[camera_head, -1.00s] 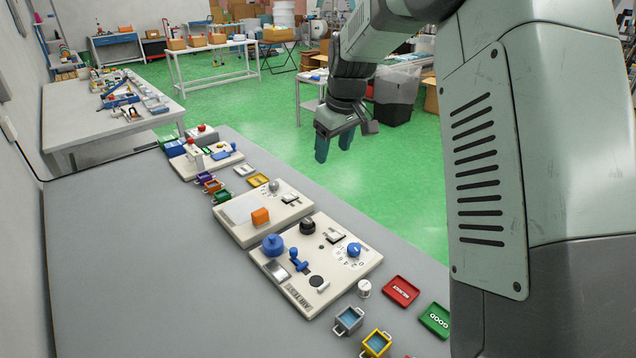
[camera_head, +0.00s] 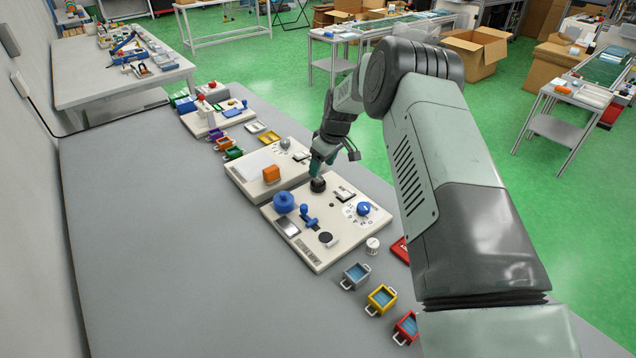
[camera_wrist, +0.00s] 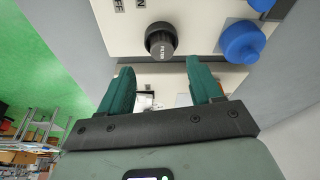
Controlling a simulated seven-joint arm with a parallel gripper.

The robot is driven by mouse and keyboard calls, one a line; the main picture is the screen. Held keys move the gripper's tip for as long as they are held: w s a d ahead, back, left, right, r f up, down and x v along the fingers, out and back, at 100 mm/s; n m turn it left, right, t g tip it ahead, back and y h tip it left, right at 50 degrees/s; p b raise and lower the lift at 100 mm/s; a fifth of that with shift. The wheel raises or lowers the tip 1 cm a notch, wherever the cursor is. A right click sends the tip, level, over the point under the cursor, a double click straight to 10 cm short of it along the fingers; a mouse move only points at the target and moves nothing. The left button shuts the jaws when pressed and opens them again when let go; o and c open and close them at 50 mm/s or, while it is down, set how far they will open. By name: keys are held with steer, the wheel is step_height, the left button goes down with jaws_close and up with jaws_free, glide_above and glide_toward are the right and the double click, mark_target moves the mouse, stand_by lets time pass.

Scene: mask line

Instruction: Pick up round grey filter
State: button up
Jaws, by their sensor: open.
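The round dark grey filter (camera_head: 318,185) stands upright at the far corner of the front white panel (camera_head: 290,250). In the wrist view the filter (camera_wrist: 160,40) shows the word FILTER on its top. My gripper (camera_head: 318,168) is just behind and above it in the head view. In the wrist view the green fingers of my gripper (camera_wrist: 158,68) are apart with nothing between them. The filter lies just beyond the fingertips, roughly centred between them. I cannot tell the exact height gap.
A blue dial (camera_head: 363,209), a blue round knob (camera_head: 284,203) and a blue lever (camera_head: 308,217) rise from the same panel. Small bins, one yellow (camera_head: 382,298), line the near side. The left tabletop is clear.

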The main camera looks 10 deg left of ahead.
mark_target(318, 178)
steer(key=x, duration=0.5)
steer(key=shift+s, duration=0.3)
steer(key=c, duration=1.1)
